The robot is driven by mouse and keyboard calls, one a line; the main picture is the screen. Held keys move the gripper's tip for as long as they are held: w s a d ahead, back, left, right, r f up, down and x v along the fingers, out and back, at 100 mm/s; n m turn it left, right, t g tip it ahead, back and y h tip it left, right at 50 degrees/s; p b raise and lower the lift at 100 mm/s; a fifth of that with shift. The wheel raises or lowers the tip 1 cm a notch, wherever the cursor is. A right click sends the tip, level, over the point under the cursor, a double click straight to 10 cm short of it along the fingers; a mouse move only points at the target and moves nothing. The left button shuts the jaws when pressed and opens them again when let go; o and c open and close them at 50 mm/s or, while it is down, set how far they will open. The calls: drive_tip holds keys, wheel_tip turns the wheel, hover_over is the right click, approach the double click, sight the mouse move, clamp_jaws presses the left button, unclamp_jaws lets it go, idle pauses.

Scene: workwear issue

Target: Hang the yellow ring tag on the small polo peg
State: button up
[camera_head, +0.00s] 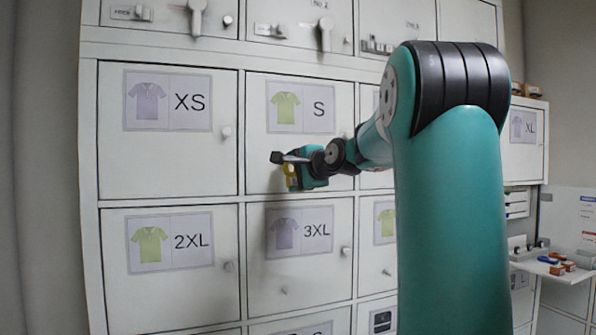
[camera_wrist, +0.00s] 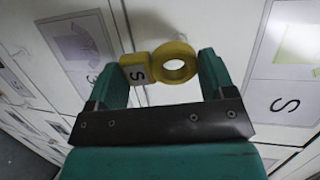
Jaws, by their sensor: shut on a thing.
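My gripper (camera_wrist: 164,70) is shut on the yellow ring tag (camera_wrist: 174,64), which sits between its two teal fingers. The tag has a round ring with an open hole on the right and a block with a white "S" label on the left. In the head view my gripper (camera_head: 293,175) is in front of the lower part of the S polo door (camera_head: 262,165), with a little of the tag's yellow showing. The green-polo S label (camera_head: 300,106) is above it, and also shows in the wrist view (camera_wrist: 285,103). I cannot make out the S door's peg; my arm covers that door's right side.
Neighbouring doors are XS (camera_head: 168,165), 2XL (camera_head: 170,290) and 3XL (camera_head: 285,272). Small knobs stand out on XS (camera_head: 226,132), 2XL (camera_head: 228,266) and 3XL (camera_head: 346,251). Handles line the row above. A shelf (camera_head: 550,268) with small items is at right.

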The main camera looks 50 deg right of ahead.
drive_tip(key=shift+d+p+x, duration=0.3)
drive_tip(key=shift+p+x, duration=0.1)
drive_tip(key=shift+x, duration=0.8)
drive_tip(key=shift+d+p+x, duration=0.25)
drive_tip(key=shift+p+x, duration=0.1)
drive_tip(key=shift+x, duration=0.85)
drive_tip(key=shift+s+r, duration=0.1)
drive_tip(key=o, duration=0.9)
